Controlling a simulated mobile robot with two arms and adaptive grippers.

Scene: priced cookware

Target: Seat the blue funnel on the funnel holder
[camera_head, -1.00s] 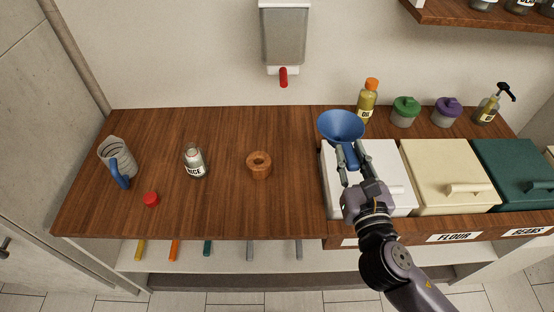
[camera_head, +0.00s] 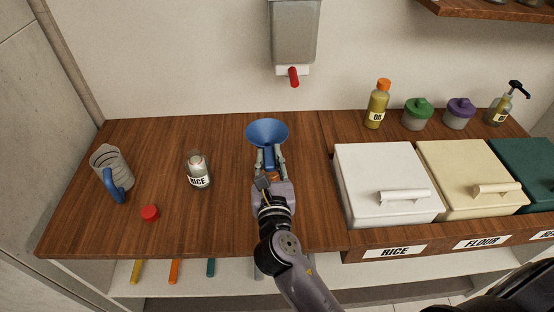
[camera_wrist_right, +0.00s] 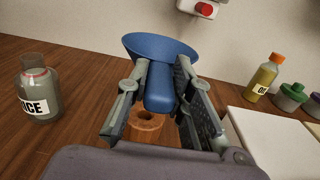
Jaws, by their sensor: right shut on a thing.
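The blue funnel (camera_head: 267,133) is held upright, wide mouth up, in my right gripper (camera_head: 268,163). In the right wrist view the gripper (camera_wrist_right: 160,100) is shut on the funnel's handle or neck, with the blue cone (camera_wrist_right: 158,48) beyond the fingers. The funnel holder, a round wooden ring (camera_wrist_right: 146,120), stands on the counter, seen between and below the fingers. In the head view only a bit of the holder (camera_head: 272,176) shows, mostly hidden by the gripper. I cannot tell the exact gap between funnel and holder. My left gripper is not in view.
A rice jar (camera_head: 199,171), red cap (camera_head: 150,213) and measuring jug (camera_head: 112,172) stand left. A white bin (camera_head: 385,170) and cream bin (camera_head: 462,165) stand right. A dispenser (camera_head: 294,35) hangs on the wall above. The counter between jar and gripper is clear.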

